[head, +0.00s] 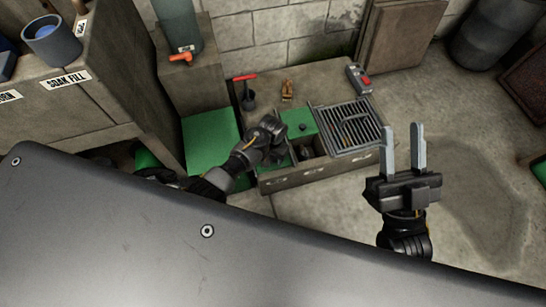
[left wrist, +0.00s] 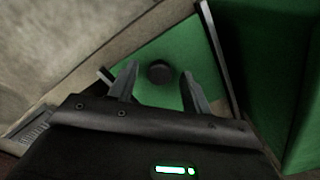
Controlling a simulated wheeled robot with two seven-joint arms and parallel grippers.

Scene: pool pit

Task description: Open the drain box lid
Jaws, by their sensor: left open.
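The drain box (head: 320,172) stands low against the back wall. A green lid (head: 296,118) with a dark round knob (head: 303,127) lies on its top, left of a metal grate (head: 350,124). In the left wrist view the knob (left wrist: 160,72) shows between and just beyond my left gripper's open fingers (left wrist: 158,84), on the green panel (left wrist: 190,42). I cannot tell if they touch it. In the head view my left gripper (head: 272,132) is over the box's left part, its fingertips hard to see. My right gripper (head: 404,148) is open and empty, right of the box.
A red-handled tool in a dark cup (head: 248,98), a small orange-brown item (head: 287,90) and a grey device with a red switch (head: 360,78) stand behind the lid. A wooden bench (head: 110,90) is at left.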

